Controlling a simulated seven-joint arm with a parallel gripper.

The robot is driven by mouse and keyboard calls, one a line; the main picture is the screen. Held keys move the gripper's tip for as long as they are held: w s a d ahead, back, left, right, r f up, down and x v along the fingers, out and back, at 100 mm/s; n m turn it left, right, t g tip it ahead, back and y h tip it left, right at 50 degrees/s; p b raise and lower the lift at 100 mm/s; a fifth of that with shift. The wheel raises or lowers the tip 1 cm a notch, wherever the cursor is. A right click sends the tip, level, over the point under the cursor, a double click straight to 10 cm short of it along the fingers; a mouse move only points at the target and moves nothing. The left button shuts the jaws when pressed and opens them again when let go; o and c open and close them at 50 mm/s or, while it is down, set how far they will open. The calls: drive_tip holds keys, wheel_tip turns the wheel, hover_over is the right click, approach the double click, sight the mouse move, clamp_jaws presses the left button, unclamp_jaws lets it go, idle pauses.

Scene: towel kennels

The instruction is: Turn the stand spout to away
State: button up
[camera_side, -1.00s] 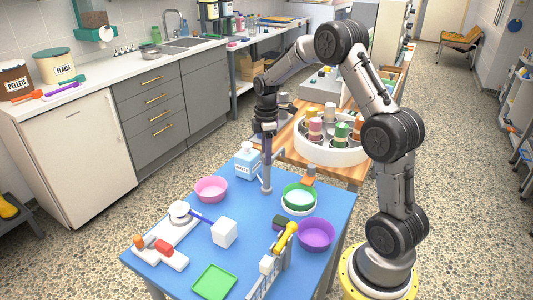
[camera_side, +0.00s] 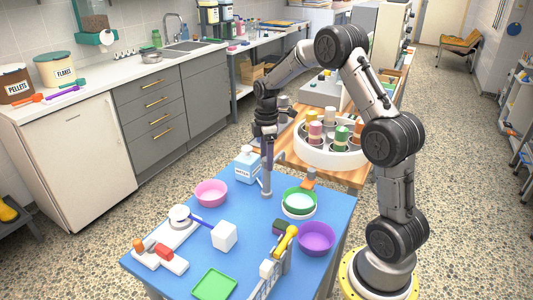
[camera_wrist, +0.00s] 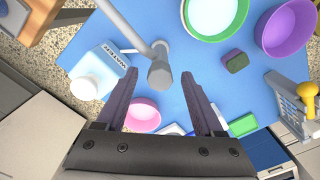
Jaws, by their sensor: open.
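The stand (camera_side: 266,180) is a grey upright post on the blue table, with a thin grey spout (camera_side: 279,157) slanting from its upper part toward the back right. In the wrist view the spout (camera_wrist: 124,23) runs as a grey pipe to the upper left, and the stand's post (camera_wrist: 160,72) shows at the picture's middle. My gripper (camera_side: 268,152) points down over the stand. In the wrist view my gripper (camera_wrist: 159,78) is open, with one dark finger on each side of the post. I cannot tell whether either finger touches it.
A white and blue water bottle (camera_side: 246,165) stands close left of the stand. A pink bowl (camera_side: 211,192), a green bowl (camera_side: 300,192) and a purple bowl (camera_side: 317,237) are around it. A white round carousel (camera_side: 322,158) with several cups stands behind. A green tray (camera_side: 214,284) lies in front.

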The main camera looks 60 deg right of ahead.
wheel_tip(320, 180, up, 14)
idle(0.5)
drive_tip(key=s+a+r+n+t, duration=0.1)
drive_tip(key=s+a+r+t, duration=0.1)
drive_tip(key=s+a+r, duration=0.45)
drive_tip(key=s+a+r+t, duration=0.1)
drive_tip(key=s+a+r, duration=0.25)
drive_tip(key=a, duration=0.55)
drive_tip(key=s+a+f+m+t, duration=0.1)
drive_tip(key=s+a+f+m, duration=0.1)
drive_tip(key=s+f+m, duration=0.2)
drive_tip(key=s+a+f+m+t, duration=0.1)
drive_tip(key=s+a+f+m, duration=0.2)
drive_tip(key=s+m, duration=0.3)
drive_tip(key=s+f, duration=0.1)
drive_tip(key=s, duration=0.2)
drive_tip(key=shift+s+a+f+t, duration=0.25)
drive_tip(key=shift+s+f+t, duration=0.05)
drive_tip(key=shift+f, duration=0.1)
